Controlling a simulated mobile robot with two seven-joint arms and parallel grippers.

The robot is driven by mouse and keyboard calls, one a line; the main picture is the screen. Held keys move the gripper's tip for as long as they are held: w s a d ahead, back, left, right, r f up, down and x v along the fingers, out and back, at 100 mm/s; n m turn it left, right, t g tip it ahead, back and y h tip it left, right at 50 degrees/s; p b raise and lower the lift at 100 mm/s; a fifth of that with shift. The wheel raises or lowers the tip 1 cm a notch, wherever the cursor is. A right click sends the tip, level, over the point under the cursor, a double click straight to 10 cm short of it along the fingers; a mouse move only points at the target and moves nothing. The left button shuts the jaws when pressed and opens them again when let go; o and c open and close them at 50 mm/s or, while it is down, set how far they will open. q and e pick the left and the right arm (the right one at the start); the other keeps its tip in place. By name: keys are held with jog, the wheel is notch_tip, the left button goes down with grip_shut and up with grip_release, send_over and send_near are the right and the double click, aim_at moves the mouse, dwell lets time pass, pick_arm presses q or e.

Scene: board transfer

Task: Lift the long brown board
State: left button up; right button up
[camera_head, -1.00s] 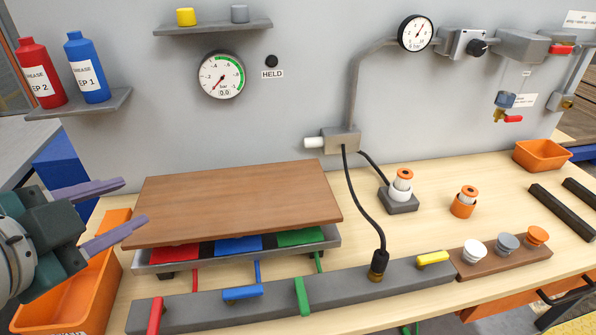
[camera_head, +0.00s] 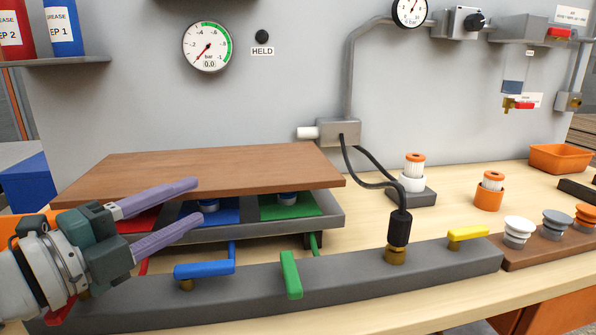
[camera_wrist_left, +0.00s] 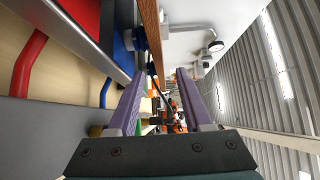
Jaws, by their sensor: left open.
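The long brown board (camera_head: 230,168) lies flat above a grey tray (camera_head: 330,222) with red, blue and green panels. Cups show between the board and the blue and green panels. My left gripper (camera_head: 198,200) is open at the board's front edge, towards its left end. Its upper finger overlaps the board's edge in the head view and its lower finger is below it. In the left wrist view the board (camera_wrist_left: 151,28) shows as a thin brown strip running between the two fingers (camera_wrist_left: 161,76). I see no grip on it. My right gripper is out of view.
A grey manifold bar (camera_head: 345,278) with blue, green and yellow levers runs along the front. A black hose (camera_head: 399,228) plugs into it. A gauge (camera_head: 207,46) on the wall reads about zero. Cups and an orange bin (camera_head: 560,159) stand at the right.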

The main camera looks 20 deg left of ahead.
aim_at(210, 193)
pick_arm(q)
jog(key=shift+b+x, duration=0.3)
jog(key=shift+x, duration=3.1)
jog(key=shift+c, duration=0.2)
grip_shut()
jog(key=shift+r, duration=0.1)
